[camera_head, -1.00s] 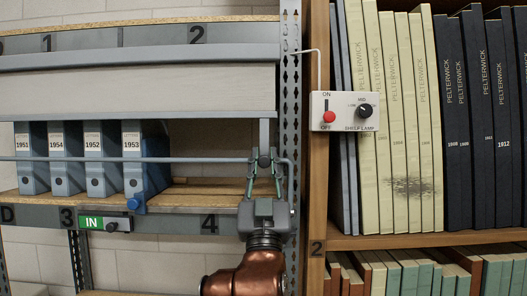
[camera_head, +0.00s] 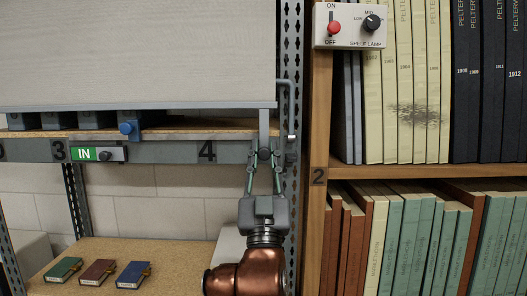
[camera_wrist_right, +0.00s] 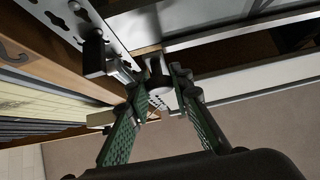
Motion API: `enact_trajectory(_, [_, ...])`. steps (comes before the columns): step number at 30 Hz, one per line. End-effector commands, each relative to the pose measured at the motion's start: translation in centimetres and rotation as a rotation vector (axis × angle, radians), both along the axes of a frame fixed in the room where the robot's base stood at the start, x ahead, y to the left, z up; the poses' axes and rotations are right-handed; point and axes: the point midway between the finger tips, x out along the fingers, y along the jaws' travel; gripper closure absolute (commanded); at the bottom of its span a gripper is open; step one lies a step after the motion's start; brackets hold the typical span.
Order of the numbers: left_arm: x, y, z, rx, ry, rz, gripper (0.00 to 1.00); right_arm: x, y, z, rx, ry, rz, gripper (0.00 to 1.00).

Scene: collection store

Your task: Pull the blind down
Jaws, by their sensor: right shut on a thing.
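The blind (camera_head: 140,50) is a pale grey panel. In the head view it hangs over the upper left shelf bay, with its bottom rail (camera_head: 140,107) just above the shelf board. A short grey pull tab (camera_head: 264,124) hangs from the rail's right end. My right gripper (camera_head: 264,158) is shut on the tab's lower end, in front of the shelf edge. In the wrist view the green-sided fingers of the right gripper (camera_wrist_right: 160,95) close around the tab's end, which they partly hide. My left gripper is not in view.
A blue knob (camera_head: 128,129) and IN slider (camera_head: 97,154) sit at the shelf edge. An upright post and lamp switch box (camera_head: 349,26) stand right. Small books (camera_head: 97,272) lie below.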

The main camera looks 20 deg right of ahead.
Motion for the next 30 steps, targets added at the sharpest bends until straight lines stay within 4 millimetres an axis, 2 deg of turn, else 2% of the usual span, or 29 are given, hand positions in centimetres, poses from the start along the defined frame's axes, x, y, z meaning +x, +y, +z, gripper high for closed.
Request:
enact_trajectory(5, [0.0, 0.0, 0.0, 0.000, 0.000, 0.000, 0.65, -0.1, 0.1, 0.1, -0.001, -0.002, 0.001, 1.00])
enact_trajectory(6, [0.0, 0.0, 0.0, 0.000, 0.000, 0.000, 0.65, -0.1, 0.1, 0.1, -0.001, -0.002, 0.001, 0.77])
enact_trajectory(12, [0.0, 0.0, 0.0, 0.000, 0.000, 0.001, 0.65, -0.1, 0.0, 0.1, -0.001, -0.002, 0.000, 0.64])
enact_trajectory(23, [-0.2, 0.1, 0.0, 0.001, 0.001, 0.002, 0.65, -0.3, 0.1, -0.3, 0.000, -0.001, 0.000, 0.62])
enact_trajectory(30, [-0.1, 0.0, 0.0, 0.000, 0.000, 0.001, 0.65, -2.8, 0.9, -3.1, 0.000, 0.000, 0.003, 0.62])
